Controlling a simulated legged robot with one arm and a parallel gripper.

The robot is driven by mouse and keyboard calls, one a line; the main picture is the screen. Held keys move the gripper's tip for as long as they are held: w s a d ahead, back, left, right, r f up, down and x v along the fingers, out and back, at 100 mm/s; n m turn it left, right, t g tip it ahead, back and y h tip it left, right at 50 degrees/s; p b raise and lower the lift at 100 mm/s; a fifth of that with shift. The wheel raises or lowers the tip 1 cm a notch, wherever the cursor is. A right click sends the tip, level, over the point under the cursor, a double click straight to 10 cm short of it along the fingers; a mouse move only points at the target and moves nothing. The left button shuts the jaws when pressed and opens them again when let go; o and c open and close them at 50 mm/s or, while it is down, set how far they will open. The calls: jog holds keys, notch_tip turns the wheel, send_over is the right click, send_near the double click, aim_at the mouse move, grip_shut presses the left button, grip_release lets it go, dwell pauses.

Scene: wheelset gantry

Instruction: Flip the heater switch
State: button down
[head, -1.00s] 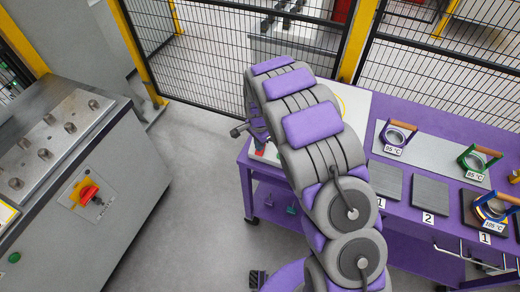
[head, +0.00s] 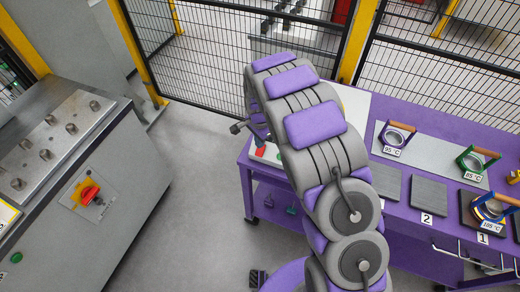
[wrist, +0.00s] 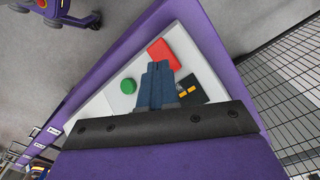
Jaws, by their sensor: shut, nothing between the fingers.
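My gripper (wrist: 158,68) shows in the wrist view as two blue-grey fingers pressed together, with nothing between them. It is over a white panel (wrist: 190,40) on the purple table. A red switch-like block (wrist: 165,54) is just beyond the fingertips; I cannot tell whether they touch it. A round green button (wrist: 128,86) is left of the fingers, and a black piece with yellow marks (wrist: 192,90) is to their right. In the head view my arm hides most of the panel and the gripper; the red block (head: 261,152) shows at its left. No label marks the heater switch.
The purple table (head: 445,115) carries dark plates (head: 428,195) and rings with handles and temperature tags (head: 490,208). A grey cabinet (head: 120,180) with a red rotary knob (head: 89,195) stands left. Mesh fencing (head: 215,60) runs behind. The floor between cabinet and table is clear.

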aim_at(259, 152)
notch_tip(259, 152, up, 4)
jog(key=shift+a+p, duration=0.1)
jog(key=shift+p, duration=0.5)
jog(key=s+d+r+n, duration=0.4)
jog(key=s+d+r, duration=0.8)
jog(key=s+r, duration=0.35)
jog(key=s+d+r+n+g, duration=0.1)
jog(key=s+d+r+n, duration=0.1)
jog(key=s, duration=1)
jog(key=s+d+r+n, duration=0.2)
jog(key=s+r+n, duration=0.1)
jog(key=s, duration=0.9)
jog(key=shift+s+d+r+n+g, duration=0.25)
jog(key=shift+n+g, duration=0.15)
jog(key=shift+n, duration=0.1)
jog(key=shift+w, duration=0.1)
